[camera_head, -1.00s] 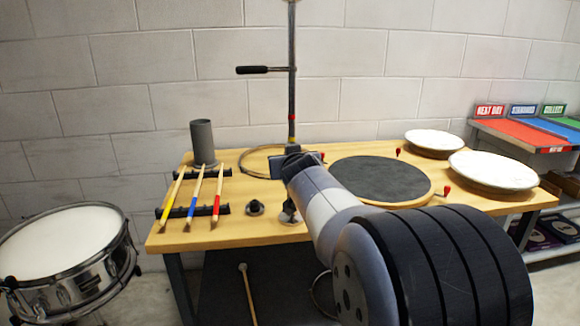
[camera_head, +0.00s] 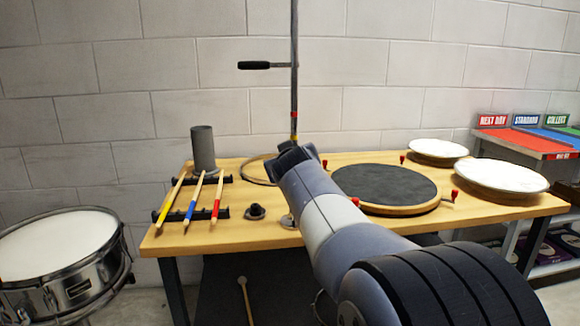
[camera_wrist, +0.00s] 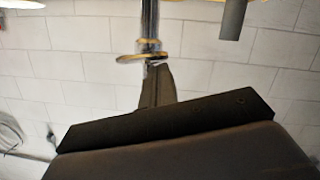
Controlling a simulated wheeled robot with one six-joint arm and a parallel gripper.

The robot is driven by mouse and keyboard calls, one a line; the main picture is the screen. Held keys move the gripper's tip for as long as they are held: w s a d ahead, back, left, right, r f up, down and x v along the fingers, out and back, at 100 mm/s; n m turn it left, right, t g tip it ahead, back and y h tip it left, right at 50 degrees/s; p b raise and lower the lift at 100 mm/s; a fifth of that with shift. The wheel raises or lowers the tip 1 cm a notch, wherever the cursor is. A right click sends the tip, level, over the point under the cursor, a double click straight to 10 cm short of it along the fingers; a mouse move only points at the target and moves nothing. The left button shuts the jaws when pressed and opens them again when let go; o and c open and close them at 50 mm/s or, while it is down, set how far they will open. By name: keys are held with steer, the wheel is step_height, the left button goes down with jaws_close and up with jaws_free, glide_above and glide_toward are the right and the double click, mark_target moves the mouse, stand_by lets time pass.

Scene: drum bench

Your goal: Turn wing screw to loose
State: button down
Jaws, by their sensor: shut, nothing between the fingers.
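A thin upright stand pole (camera_head: 294,88) rises at the back of the wooden bench, with red and yellow bands low on it. My gripper (camera_head: 290,154) is at the foot of this pole, and my wrist hides the pole's base. In the wrist view the pole (camera_wrist: 149,18) comes down from the top to a yellow ring and a shiny collar (camera_wrist: 152,56). My dark shut fingers (camera_wrist: 158,84) point at that collar and overlap it in the picture; I cannot tell whether they touch. I cannot make out the wing screw clearly in either view.
A black side handle (camera_head: 254,65) sticks out from the pole above my gripper. A grey tube (camera_head: 203,148) and several sticks (camera_head: 190,205) are at left. A dark round pad (camera_head: 385,186) with red knobs lies at right, beside white drumheads (camera_head: 500,175). A drum (camera_head: 60,260) stands left of the bench.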

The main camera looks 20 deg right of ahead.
steer(key=shift+a+f+n+b, duration=0.1)
steer(key=shift+f+n+b, duration=0.2)
steer(key=shift+b, duration=0.25)
steer(key=n+b, duration=0.1)
steer(key=b, duration=0.1)
steer(key=n+h+b, duration=0.1)
steer(key=n+b, duration=0.1)
steer(key=f+n+b, duration=0.1)
steer(key=b, duration=0.1)
steer(key=shift+w+a+f+h, duration=0.1)
steer(key=shift+a+h, duration=0.15)
steer(key=shift+h, duration=0.15)
steer(key=shift+f+n+h+b, duration=0.2)
steer(key=shift+n+b, duration=0.55)
steer(key=shift+n, duration=0.05)
steer(key=shift+f+n+h+b, duration=0.15)
steer(key=shift+n+h+b, duration=0.05)
steer(key=shift+n+b, duration=0.55)
steer(key=shift+r, duration=0.15)
stand_by(0.6)
